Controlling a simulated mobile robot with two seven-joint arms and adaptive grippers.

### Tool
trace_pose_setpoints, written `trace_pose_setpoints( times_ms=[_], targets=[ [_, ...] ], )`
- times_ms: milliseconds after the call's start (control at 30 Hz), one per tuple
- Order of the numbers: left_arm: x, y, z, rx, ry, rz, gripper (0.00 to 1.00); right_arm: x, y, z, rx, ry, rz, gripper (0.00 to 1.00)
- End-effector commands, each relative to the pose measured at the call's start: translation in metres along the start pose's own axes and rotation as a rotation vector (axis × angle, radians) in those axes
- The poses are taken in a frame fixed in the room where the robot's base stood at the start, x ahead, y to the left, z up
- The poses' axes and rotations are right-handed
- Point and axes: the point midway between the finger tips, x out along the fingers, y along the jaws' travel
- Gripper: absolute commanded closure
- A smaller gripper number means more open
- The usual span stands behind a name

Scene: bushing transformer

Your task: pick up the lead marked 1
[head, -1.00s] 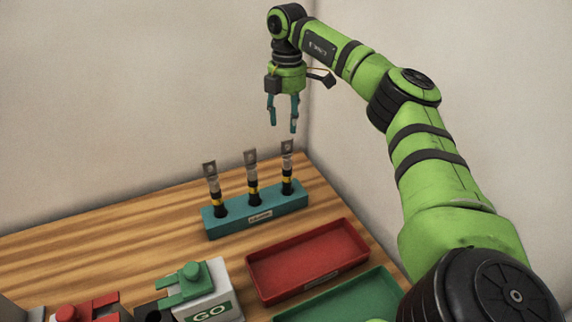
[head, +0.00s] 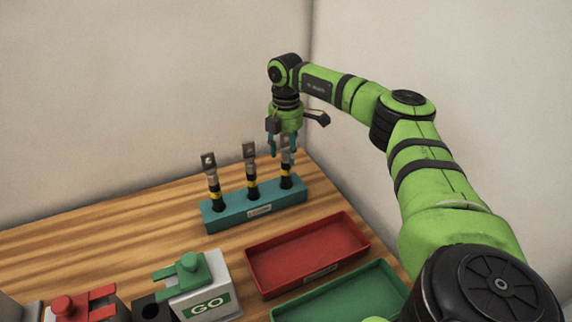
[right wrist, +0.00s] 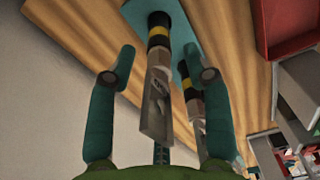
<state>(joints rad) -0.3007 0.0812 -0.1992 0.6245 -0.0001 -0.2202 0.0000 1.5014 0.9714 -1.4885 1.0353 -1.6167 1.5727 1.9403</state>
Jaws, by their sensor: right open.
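Three upright leads stand in a teal rack (head: 230,214) on the wooden table: a left lead (head: 213,182), a middle lead (head: 251,172) and a right lead (head: 286,172). Each has a grey flat top, a yellow band and a black base. I cannot read a number on any of them. My right gripper (head: 283,151) is open, pointing down over the right lead. In the right wrist view the near lead (right wrist: 158,92) stands between the open fingers (right wrist: 158,66), apart from both. Another lead (right wrist: 192,82) shows partly behind the right finger. My left gripper is not in view.
A red tray (head: 305,254) and a green tray (head: 340,294) lie in front of the rack. A white GO box (head: 207,301) with a green clamp (head: 190,272) and a red clamp (head: 88,304) stand at front left. Walls rise behind and right. The table's left is clear.

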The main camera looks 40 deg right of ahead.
Motion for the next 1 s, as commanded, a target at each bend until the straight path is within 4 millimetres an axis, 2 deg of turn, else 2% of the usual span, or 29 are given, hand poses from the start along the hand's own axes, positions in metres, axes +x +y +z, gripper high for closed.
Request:
trace_pose_setpoints(
  times_ms=[200, 267, 300, 333, 800, 1000],
  targets=[
    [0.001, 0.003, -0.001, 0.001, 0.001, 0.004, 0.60, 0.002, 0.000, 0.000, 0.000, 0.000, 0.001, 0.50],
    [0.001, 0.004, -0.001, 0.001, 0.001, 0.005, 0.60, 0.002, 0.000, 0.000, 0.000, 0.000, 0.001, 0.74],
    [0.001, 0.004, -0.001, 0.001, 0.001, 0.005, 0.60, 0.002, 0.000, 0.000, 0.000, 0.000, 0.001, 0.90],
    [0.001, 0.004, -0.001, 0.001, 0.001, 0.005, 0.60, 0.002, 0.000, 0.000, 0.000, 0.000, 0.001, 1.00],
    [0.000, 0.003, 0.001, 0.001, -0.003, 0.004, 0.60, 0.000, 0.001, 0.000, 0.000, 0.001, 0.003, 1.00],
    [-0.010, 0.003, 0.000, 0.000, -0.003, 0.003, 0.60, -0.010, 0.001, 0.004, 0.000, 0.001, 0.003, 1.00]
  ],
)
